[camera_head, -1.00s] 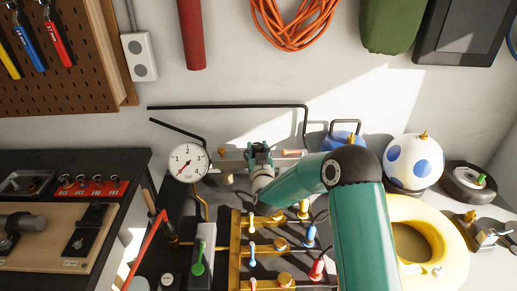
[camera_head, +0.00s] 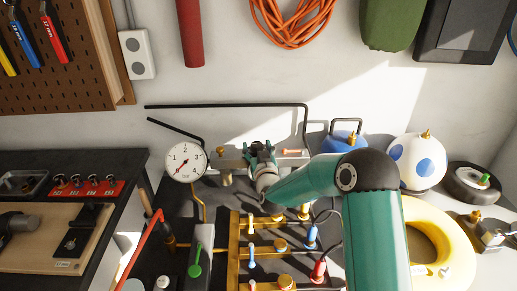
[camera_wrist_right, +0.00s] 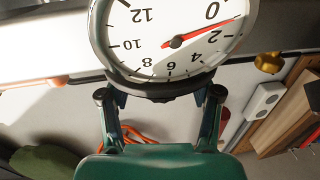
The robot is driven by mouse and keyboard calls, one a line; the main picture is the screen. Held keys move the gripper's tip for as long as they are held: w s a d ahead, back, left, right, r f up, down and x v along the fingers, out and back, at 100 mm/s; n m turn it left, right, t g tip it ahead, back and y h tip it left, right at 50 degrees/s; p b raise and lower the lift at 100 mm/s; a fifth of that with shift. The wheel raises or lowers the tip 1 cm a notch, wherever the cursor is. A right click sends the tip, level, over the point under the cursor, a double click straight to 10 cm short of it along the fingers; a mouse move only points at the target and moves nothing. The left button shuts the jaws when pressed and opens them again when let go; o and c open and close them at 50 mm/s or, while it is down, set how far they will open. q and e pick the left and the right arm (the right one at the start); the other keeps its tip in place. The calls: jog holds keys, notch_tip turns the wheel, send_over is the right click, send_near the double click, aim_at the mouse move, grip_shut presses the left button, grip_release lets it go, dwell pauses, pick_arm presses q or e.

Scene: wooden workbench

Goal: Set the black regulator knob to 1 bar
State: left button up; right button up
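My right gripper (camera_head: 261,148) is at the grey regulator block on the back of the bench. Its two fingers stand apart in the right wrist view (camera_wrist_right: 160,97). A dark rounded part, perhaps the black knob, shows between them below a large gauge; contact is unclear. The white dial gauge (camera_head: 186,161) on the left is marked 1, 2, 3; its red needle points down-left, below the 1. The large gauge (camera_wrist_right: 150,40) in the wrist view appears inverted, with its needle between 0 and 2. The knob is mostly hidden in the head view. My left gripper is out of view.
A brass manifold (camera_head: 238,240) with coloured fittings stands in front of the block. A green-handled valve (camera_head: 194,270) is to its left. A blue-spotted white ball (camera_head: 418,162) and a yellow ring (camera_head: 452,243) lie right. Black piping (camera_head: 225,105) runs behind.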

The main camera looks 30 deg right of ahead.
jog(key=v, duration=1.2)
jog(key=shift+f, duration=0.15)
dwell(0.4)
